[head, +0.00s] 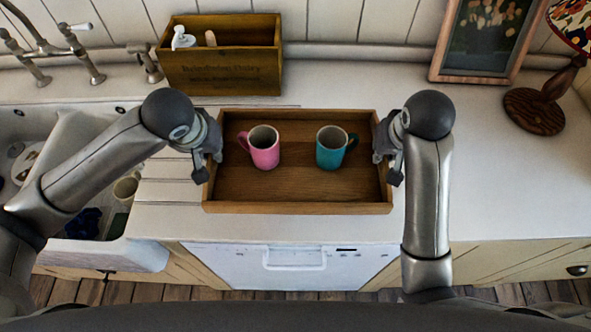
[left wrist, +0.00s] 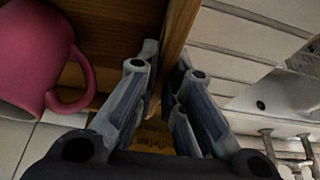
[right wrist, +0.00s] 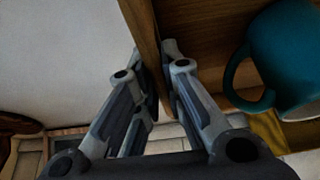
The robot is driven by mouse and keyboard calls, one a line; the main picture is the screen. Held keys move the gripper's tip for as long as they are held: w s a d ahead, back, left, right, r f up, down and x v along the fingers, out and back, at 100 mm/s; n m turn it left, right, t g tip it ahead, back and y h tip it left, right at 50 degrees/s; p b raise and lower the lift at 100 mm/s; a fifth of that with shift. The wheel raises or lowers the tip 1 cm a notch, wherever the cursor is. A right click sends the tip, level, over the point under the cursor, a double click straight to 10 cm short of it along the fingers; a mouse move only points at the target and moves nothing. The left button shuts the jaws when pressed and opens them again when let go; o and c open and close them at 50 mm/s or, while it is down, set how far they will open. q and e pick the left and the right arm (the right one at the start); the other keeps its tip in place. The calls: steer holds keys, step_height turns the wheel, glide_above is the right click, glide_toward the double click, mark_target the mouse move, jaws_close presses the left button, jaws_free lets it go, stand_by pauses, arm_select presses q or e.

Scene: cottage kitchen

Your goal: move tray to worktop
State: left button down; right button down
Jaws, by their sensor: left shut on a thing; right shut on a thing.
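A wooden box (head: 220,70) with a white bottle stands behind the tray. A sink (head: 100,245) with dishes and taps is at left. A picture frame (head: 485,40) and a lamp (head: 540,108) stand at back right. The worktop right of my right arm is clear.

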arm_select(q)
steer(key=shift+w, duration=0.15)
arm_select(e)
steer(key=shift+w+d, duration=0.1)
steer(key=shift+d, duration=0.05)
